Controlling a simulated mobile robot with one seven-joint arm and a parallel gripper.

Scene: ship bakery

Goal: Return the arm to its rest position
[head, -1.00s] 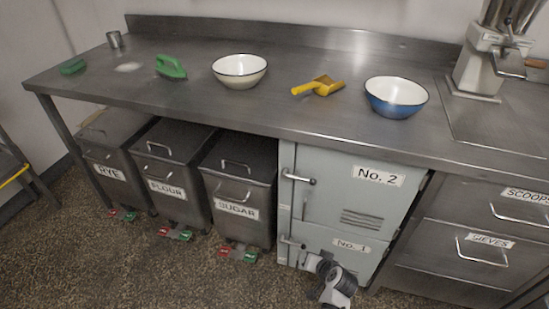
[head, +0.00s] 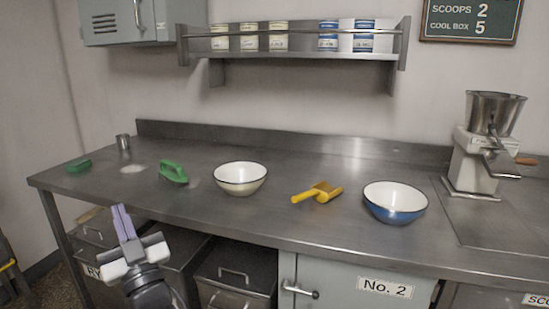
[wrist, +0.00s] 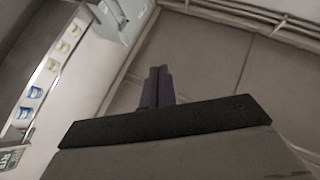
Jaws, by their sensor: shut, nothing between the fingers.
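My gripper (head: 122,222) shows in the head view at the lower left, in front of the steel counter's (head: 290,220) front edge, with its fingers pointing up. Its two purple-grey fingers are together with nothing between them. In the wrist view the shut fingers (wrist: 157,87) point towards the ceiling (wrist: 215,60), with the wall shelf of tins at the left.
Bins (head: 235,280) stand below. A shelf (head: 290,58) hangs above.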

